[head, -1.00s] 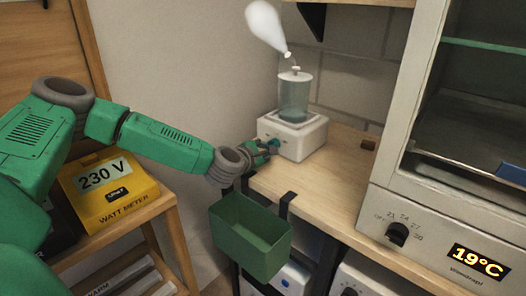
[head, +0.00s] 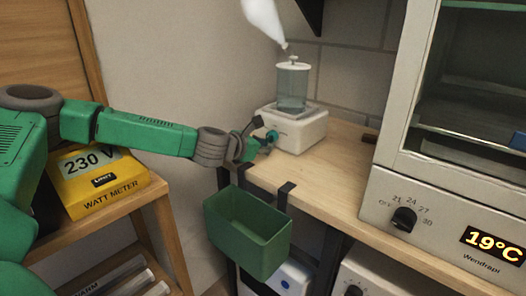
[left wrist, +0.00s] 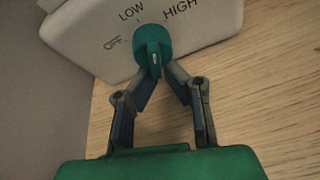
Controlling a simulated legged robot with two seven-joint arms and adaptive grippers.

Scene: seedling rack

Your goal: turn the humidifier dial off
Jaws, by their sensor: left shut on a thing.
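The white humidifier (head: 299,131) with its clear tank (head: 292,88) stands on the wooden bench. Its teal dial (head: 272,136) is on the front and shows large in the left wrist view (left wrist: 153,46). My left gripper (head: 264,142) is at the dial. In the left wrist view its fingers (left wrist: 157,76) are closed around the dial's protruding grip bar. White mist (head: 264,18) rises from the nozzle. My right gripper is not in view.
A green bin (head: 248,236) hangs from the bench's front edge, just below my left gripper. A cabinet (head: 380,205) with a black knob and a 19°C display stands at right. A yellow watt meter (head: 100,183) sits on the wooden stand at left. Bare bench (head: 320,180) lies in front of the humidifier.

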